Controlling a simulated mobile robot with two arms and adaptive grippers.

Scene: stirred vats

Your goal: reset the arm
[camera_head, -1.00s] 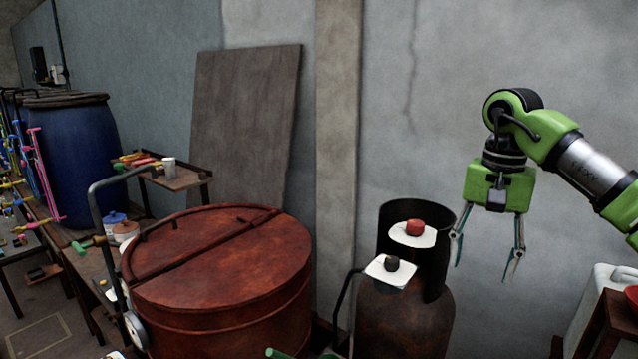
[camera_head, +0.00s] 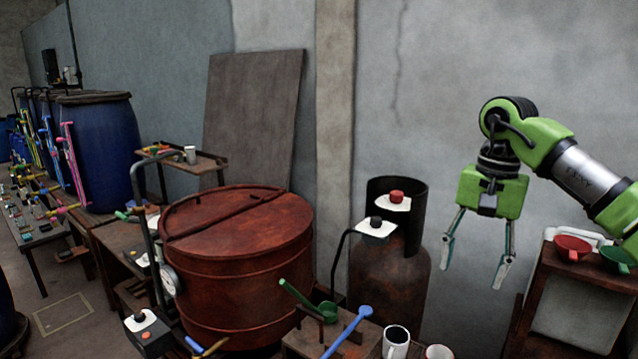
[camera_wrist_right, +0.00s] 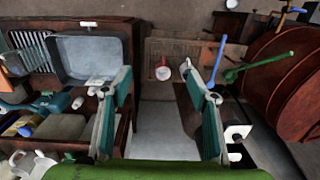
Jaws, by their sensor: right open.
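My right gripper (camera_head: 475,262) hangs at the right of the head view, fingers pointing down and spread apart with nothing between them. Its green arm comes in from the right edge, in front of the grey wall. In the right wrist view its two fingers (camera_wrist_right: 160,115) are also apart and empty, above a stretch of floor and furniture. My left gripper does not show in either view.
A rust-red lidded vat (camera_head: 240,260) stands left of centre. A rusty gas cylinder (camera_head: 390,290) stands between it and my right gripper. A wooden stand (camera_head: 545,270) with red and green bowls is at the right. Blue barrels (camera_head: 100,150) stand far left.

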